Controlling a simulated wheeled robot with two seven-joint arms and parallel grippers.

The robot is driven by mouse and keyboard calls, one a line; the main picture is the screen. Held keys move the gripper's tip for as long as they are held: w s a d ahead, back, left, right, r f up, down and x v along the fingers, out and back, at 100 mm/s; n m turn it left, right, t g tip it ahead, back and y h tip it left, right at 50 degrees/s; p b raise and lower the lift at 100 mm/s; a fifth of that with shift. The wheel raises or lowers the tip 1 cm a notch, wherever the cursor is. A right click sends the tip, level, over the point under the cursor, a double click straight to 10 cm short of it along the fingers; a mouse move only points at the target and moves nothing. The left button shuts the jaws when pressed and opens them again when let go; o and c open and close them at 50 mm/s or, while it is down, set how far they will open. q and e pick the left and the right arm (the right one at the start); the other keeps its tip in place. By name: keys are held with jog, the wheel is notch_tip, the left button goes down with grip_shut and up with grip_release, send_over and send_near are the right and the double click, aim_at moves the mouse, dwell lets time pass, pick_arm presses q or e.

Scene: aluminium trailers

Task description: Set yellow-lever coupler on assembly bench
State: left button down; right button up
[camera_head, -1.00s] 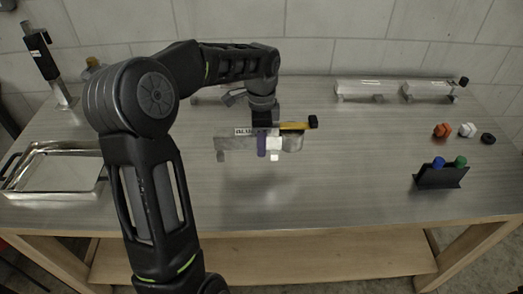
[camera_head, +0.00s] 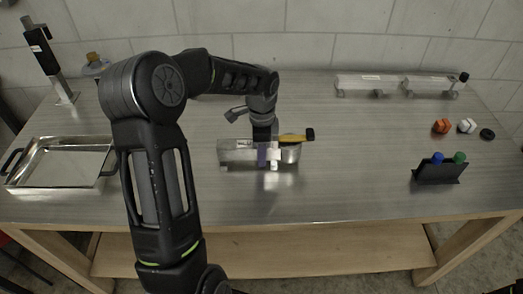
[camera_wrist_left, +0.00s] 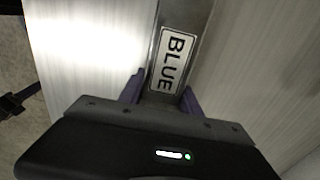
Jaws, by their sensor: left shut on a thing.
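The yellow-lever coupler (camera_head: 233,153) is a grey metal bar with a yellow lever (camera_head: 291,138) with a black tip at its right end. My left gripper (camera_head: 268,156) is shut on it near the middle, from above, with purple fingers. The coupler lies level, low over the middle of the assembly bench (camera_head: 340,190); I cannot tell whether it touches the top. In the left wrist view the coupler (camera_wrist_left: 153,70) shows a white "BLUE" label between the fingers (camera_wrist_left: 164,95). My right gripper is not in view.
A metal tray (camera_head: 110,170) stands at the left, with a black-handled upright tool (camera_head: 42,50) behind it. More metal couplers (camera_head: 368,84) lie at the back right. Orange (camera_head: 441,126), white and black small parts and a black holder (camera_head: 440,174) with blue and green caps stand at the right.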

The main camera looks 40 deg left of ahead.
pick_arm(q)
jog(key=shift+r, duration=0.1)
jog(key=c, duration=0.8)
grip_release()
jog(key=shift+f, duration=0.2)
jog(key=shift+c, duration=0.2)
jog(key=shift+r, duration=0.1)
notch_tip(320, 180, up, 12)
jog(key=shift+r+b, duration=0.1)
jog(key=shift+b, duration=0.35)
